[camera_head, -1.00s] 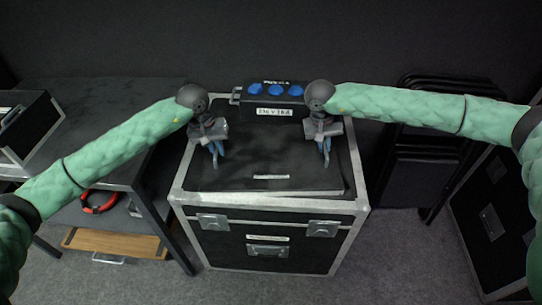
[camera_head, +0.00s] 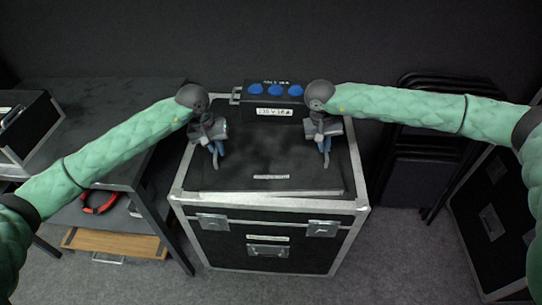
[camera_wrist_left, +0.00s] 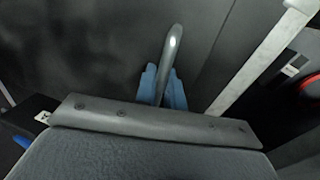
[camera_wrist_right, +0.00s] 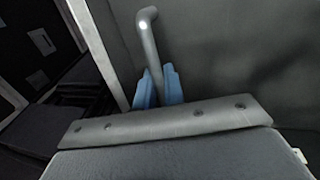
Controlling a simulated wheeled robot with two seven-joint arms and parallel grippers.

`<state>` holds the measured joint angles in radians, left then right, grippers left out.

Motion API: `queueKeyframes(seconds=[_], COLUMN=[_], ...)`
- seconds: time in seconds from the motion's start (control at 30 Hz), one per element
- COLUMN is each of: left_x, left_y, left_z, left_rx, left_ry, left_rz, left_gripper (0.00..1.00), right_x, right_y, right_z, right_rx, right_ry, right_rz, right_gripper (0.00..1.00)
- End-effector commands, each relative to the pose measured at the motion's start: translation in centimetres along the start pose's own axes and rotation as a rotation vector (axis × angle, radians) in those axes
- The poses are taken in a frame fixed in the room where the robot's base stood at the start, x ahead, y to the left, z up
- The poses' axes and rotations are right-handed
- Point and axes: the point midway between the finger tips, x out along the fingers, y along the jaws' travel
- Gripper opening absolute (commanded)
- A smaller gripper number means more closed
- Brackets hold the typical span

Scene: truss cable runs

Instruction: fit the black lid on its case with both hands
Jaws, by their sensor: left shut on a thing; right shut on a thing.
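The black lid (camera_head: 260,155) lies over the top of its case (camera_head: 268,230), roughly within the silver-edged rim. A pale label sits near its front edge. Whether it is flush all round cannot be told. My left gripper (camera_head: 217,149) is shut on the lid's left grey handle, and my right gripper (camera_head: 325,146) on its right handle. In the left wrist view the blue fingers (camera_wrist_left: 163,88) pinch the bent handle bar (camera_wrist_left: 172,48). In the right wrist view the blue fingers (camera_wrist_right: 158,88) pinch the other bar (camera_wrist_right: 147,38).
A black box with blue sockets (camera_head: 272,98) stands behind the lid at the case's back edge. A dark table (camera_head: 105,100) with a shelf is at left. Folded black chairs (camera_head: 415,160) and another case (camera_head: 500,215) are at right. Carpet in front is clear.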

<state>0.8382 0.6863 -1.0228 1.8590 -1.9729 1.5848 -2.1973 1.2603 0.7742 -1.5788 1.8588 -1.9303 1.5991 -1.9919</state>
Motion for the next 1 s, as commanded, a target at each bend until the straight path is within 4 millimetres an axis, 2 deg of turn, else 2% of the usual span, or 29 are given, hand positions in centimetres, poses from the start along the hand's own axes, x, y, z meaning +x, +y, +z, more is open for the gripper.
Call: queueKeyframes(seconds=[0.47, 1.0], left_x=[-0.8, -4.5], left_y=[0.0, 0.7], left_z=[-0.1, -0.1], left_rx=[-0.002, -0.002], left_ry=[0.002, 0.001], left_rz=[-0.002, -0.002], left_gripper=[0.00, 0.00], right_x=[-0.8, -4.4], right_y=[0.3, 1.0], right_z=[-0.1, -0.1], right_rx=[0.002, 0.002], right_ry=[0.001, 0.000], right_rz=[0.002, 0.002], right_gripper=[0.00, 0.00])
